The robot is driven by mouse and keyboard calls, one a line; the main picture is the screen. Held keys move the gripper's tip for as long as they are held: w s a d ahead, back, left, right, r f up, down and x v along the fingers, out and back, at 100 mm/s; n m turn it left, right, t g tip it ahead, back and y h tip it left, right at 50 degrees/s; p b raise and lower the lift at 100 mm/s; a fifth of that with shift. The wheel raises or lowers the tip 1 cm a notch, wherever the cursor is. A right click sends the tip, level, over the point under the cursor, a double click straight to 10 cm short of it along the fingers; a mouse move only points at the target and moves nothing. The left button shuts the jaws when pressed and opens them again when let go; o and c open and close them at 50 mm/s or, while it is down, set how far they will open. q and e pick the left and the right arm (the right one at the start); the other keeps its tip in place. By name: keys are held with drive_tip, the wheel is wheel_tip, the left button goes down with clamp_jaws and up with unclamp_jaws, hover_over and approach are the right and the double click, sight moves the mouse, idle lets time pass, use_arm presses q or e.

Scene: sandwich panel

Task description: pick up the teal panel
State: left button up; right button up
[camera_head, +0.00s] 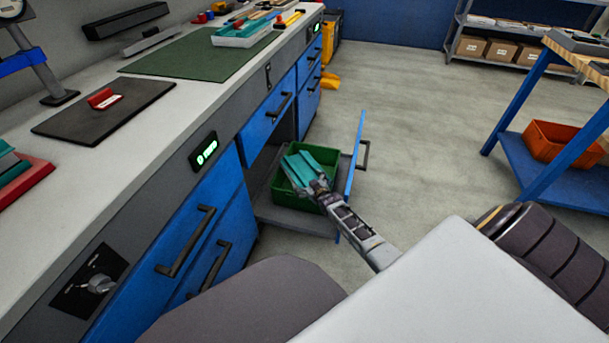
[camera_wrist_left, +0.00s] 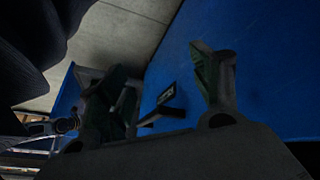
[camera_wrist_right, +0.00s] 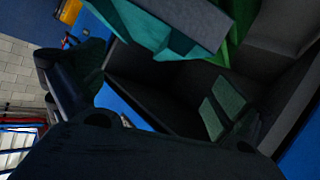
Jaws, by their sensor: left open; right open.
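The teal panel (camera_head: 298,168) lies tilted in a green bin (camera_head: 329,155) in the open lower drawer. It also shows close at the top of the right wrist view (camera_wrist_right: 150,28), partly cut off, with the green bin's edge beside it. My right gripper (camera_head: 313,183) is at the bin, its fingers by the panel's near end. In the right wrist view its fingers (camera_wrist_right: 152,92) are spread with nothing between them, and the panel is beyond them. My left gripper (camera_wrist_left: 160,90) is open and empty in front of a blue surface; it is not visible in the head view.
The drawer's blue front (camera_head: 355,155) stands to the right of the bin. The workbench (camera_head: 120,170) above holds a dark mat, a green mat (camera_head: 200,52) and trays. An orange bin (camera_head: 558,145) sits on the blue rack at right. The floor between is clear.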

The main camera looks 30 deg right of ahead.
sight(301, 175)
use_arm(q)
drive_tip(key=shift+d+f+t+h+b, duration=0.15)
drive_tip(key=shift+f+b, duration=0.15)
drive_tip(key=shift+f, duration=0.4)
drive_tip(key=shift+d+f+t+h+b, duration=0.15)
drive_tip(key=shift+f+b, duration=0.1)
drive_tip(key=shift+f, duration=0.4)
use_arm(e)
drive_tip(key=shift+x, duration=1.1)
use_arm(q)
drive_tip(key=shift+w+f, duration=0.1)
use_arm(e)
drive_tip(key=shift+w, duration=0.1)
